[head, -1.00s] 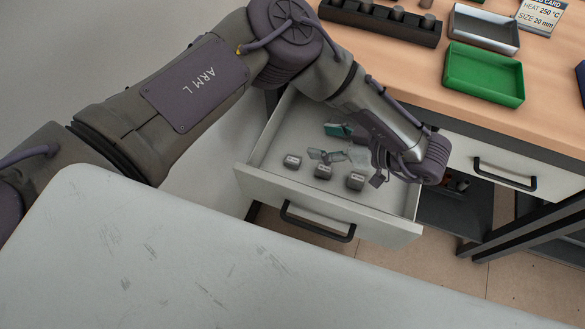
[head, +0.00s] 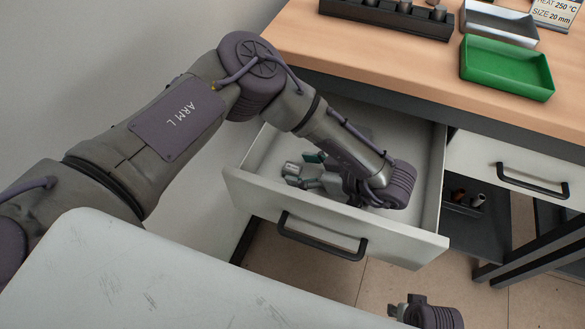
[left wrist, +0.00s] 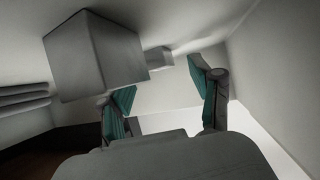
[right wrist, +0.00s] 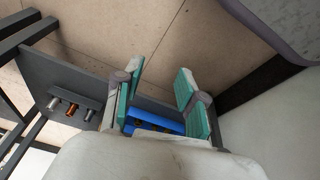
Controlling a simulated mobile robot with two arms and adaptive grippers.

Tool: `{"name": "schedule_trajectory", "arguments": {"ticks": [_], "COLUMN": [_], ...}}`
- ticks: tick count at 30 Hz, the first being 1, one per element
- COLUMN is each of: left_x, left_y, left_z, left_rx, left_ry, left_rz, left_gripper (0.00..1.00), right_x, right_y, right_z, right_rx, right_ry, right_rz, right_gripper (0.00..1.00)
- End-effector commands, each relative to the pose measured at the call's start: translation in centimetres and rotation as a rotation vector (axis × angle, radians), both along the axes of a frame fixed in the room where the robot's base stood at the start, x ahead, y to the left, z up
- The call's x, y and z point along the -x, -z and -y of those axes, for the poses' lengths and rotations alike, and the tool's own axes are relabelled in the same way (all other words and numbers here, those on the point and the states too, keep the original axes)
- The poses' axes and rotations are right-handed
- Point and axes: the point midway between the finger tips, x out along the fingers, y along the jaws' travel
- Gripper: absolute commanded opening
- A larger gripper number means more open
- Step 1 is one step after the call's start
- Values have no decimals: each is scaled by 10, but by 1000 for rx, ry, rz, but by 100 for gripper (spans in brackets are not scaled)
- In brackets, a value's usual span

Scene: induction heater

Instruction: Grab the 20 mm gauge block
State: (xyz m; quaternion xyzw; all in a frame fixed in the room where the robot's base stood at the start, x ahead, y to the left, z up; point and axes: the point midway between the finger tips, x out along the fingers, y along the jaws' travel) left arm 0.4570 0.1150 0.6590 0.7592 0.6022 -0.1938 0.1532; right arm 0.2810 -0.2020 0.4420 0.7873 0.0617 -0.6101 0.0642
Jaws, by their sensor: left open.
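My left gripper (head: 318,168) is inside the open drawer (head: 290,205), low over its floor. In the left wrist view its two teal-padded fingers (left wrist: 160,78) are apart with nothing gripped. A large grey block (left wrist: 95,55) looms at the upper left, close to the camera. A smaller grey block (left wrist: 158,58) lies farther off, in line with the finger gap. No size marking can be read on either, so I cannot tell which is 20 mm. In the head view my arm and gripper hide most of the blocks. My right gripper (right wrist: 160,68) is open, outside the drawer.
The drawer walls enclose the left gripper closely. On the worktop are a green tray (head: 505,70), a metal tray (head: 500,24), a dark rack (head: 385,14) and a card (head: 553,13) reading 20 mm. A blue object (right wrist: 155,122) shows beyond the right fingers.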

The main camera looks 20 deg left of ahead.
Motion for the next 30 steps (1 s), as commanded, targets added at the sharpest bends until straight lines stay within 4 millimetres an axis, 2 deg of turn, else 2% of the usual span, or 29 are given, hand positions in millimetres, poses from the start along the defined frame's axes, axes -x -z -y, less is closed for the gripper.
{"name": "schedule_trajectory", "arguments": {"ticks": [4,12,14,24,30], "left_x": [-3,-4,-4,-4,-5], "left_y": [9,10,10,10,10], "left_z": [-15,-18,-18,-17,-17], "left_rx": [1,0,0,0,0], "left_ry": [0,1,1,1,1], "left_rz": [-2,0,0,0,0], "left_gripper": [64,64,56,0,0], "right_x": [-1,-1,-1,-1,0], "right_y": [-8,-10,-10,-9,-9], "right_z": [0,-1,0,0,0], "right_rx": [-1,-1,-1,-1,-1], "right_ry": [1,1,1,1,1], "right_rz": [6,6,6,6,4], "right_gripper": [40,40,40,40,40]}}
